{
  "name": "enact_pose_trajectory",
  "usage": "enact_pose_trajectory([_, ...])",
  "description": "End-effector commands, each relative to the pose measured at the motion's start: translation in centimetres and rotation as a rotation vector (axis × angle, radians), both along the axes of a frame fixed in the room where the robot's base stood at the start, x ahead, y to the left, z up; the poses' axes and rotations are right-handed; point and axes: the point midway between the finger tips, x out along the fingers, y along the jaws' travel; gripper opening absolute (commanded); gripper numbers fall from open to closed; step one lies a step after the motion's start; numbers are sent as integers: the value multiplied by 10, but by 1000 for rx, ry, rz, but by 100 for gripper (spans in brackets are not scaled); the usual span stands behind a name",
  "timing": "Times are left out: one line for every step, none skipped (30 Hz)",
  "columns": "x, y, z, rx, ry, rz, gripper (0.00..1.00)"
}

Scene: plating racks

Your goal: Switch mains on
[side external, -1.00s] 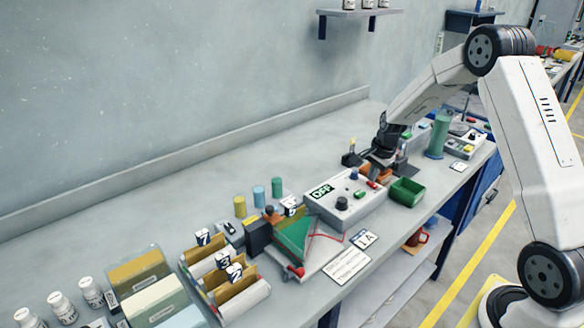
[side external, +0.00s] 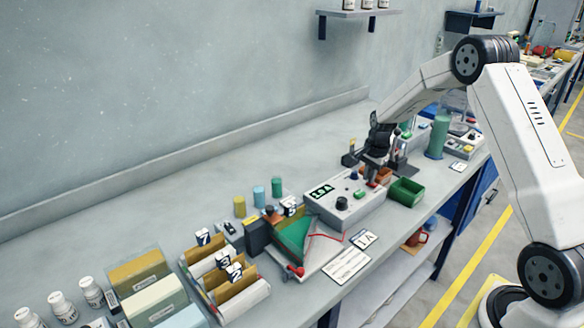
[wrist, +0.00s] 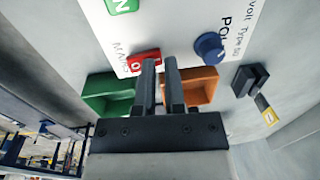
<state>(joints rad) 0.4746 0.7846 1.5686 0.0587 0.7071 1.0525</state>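The light grey power supply box (side external: 330,207) stands on the bench in the side view. Its display (side external: 322,190) is lit with green characters, too small to read surely. In the wrist view a red switch (wrist: 141,62) marked "O" sits on its panel (wrist: 180,30) beside lettering that starts "MAI". My gripper (wrist: 160,62) points at the panel, its two fingertips close together right next to the red switch. A narrow gap shows between the fingers, with nothing visible in it. Whether they touch the switch I cannot tell. In the side view my gripper (side external: 371,182) is over the box's far right end.
A blue knob (wrist: 209,46) and a green button (wrist: 122,5) are on the same panel. A green bin (side external: 406,190) and an orange bin (wrist: 200,90) stand beside the box.

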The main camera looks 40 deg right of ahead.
Motion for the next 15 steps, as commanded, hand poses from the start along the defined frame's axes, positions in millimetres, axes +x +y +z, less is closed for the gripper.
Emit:
enact_pose_trajectory([-5, 1, -11, 5, 13, -1, 0])
enact_pose_trajectory([-5, 1, -11, 5, 13, -1, 0])
enact_pose_trajectory([-5, 1, -11, 5, 13, -1, 0])
enact_pose_trajectory([-6, 1, -11, 5, 13, -1, 0])
enact_pose_trajectory([-6, 1, -11, 5, 13, -1, 0])
enact_pose_trajectory([-6, 1, -11, 5, 13, -1, 0])
enact_pose_trajectory([-7, 1, -11, 5, 14, -1, 0])
enact_pose_trajectory([-8, 1, -11, 5, 14, -1, 0])
enact_pose_trajectory([-8, 0, -11, 5, 14, -1, 0])
enact_pose_trajectory([-9, 0, -11, 5, 14, -2, 0])
enact_pose_trajectory([-10, 0, -11, 5, 14, -2, 0])
enact_pose_trajectory([-11, 0, -11, 5, 14, -2, 0])
enact_pose_trajectory([-13, 0, -10, 4, 14, -2, 0])
enact_pose_trajectory([-14, 0, -10, 4, 14, -2, 0])
enact_pose_trajectory([-15, 0, -10, 4, 14, -2, 0])
